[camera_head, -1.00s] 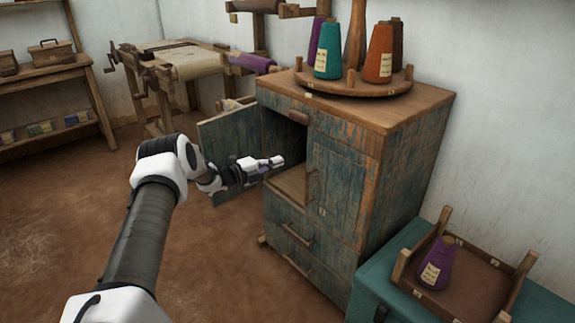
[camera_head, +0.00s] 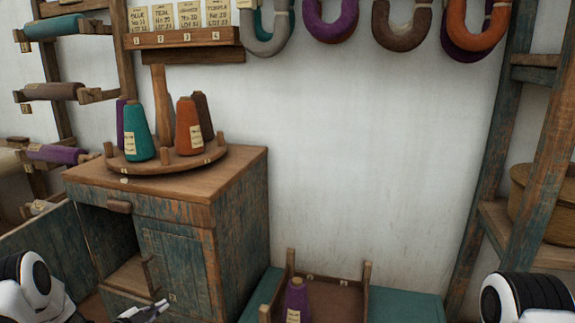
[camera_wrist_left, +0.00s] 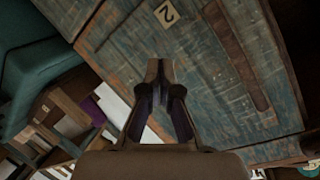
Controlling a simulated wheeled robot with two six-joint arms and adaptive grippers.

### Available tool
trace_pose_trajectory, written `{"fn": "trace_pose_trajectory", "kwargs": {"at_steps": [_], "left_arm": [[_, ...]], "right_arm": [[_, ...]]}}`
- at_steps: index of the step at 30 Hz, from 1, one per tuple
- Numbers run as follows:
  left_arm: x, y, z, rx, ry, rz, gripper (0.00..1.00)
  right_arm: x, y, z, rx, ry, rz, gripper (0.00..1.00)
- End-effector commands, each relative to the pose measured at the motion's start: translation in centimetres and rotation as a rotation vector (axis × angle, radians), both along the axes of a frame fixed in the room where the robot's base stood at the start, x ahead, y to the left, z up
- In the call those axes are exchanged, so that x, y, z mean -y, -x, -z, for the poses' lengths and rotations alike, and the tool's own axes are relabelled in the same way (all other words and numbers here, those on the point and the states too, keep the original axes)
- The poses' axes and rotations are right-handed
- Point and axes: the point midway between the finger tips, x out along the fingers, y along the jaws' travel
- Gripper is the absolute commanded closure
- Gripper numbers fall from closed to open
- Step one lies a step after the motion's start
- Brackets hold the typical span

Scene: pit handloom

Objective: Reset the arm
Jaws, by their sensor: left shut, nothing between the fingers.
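My left gripper (camera_head: 148,312) is low in the head view, in front of the worn blue-green cabinet (camera_head: 240,230). In the left wrist view the gripper (camera_wrist_left: 158,75) has its fingers together with nothing between them. It points at a closed cabinet door (camera_wrist_left: 210,50) with a tag marked 2; I cannot tell whether it touches the door. The cabinet's left compartment (camera_head: 108,235) is open and its door (camera_head: 45,245) stands out to the left. Of my right arm, only a white and black link shows at the lower right; its gripper is out of view.
A round wooden stand (camera_head: 165,165) with several thread cones is on the cabinet top. A wooden tray (camera_head: 340,297) holding a purple cone (camera_head: 296,300) sits on a teal chest (camera_head: 405,305). Yarn hanks hang above. A ladder-like shelf (camera_head: 485,160) stands at right.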

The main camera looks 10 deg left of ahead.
Motion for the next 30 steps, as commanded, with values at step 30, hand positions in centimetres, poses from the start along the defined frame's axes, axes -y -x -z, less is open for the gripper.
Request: {"fn": "trace_pose_trajectory", "kwargs": {"at_steps": [30], "left_arm": [[20.5,41.0,0.2,-1.298,0.354,-0.856,1.00]], "right_arm": [[0.0,0.0,-10.8,0.000,0.000,0.000,0.60]]}}
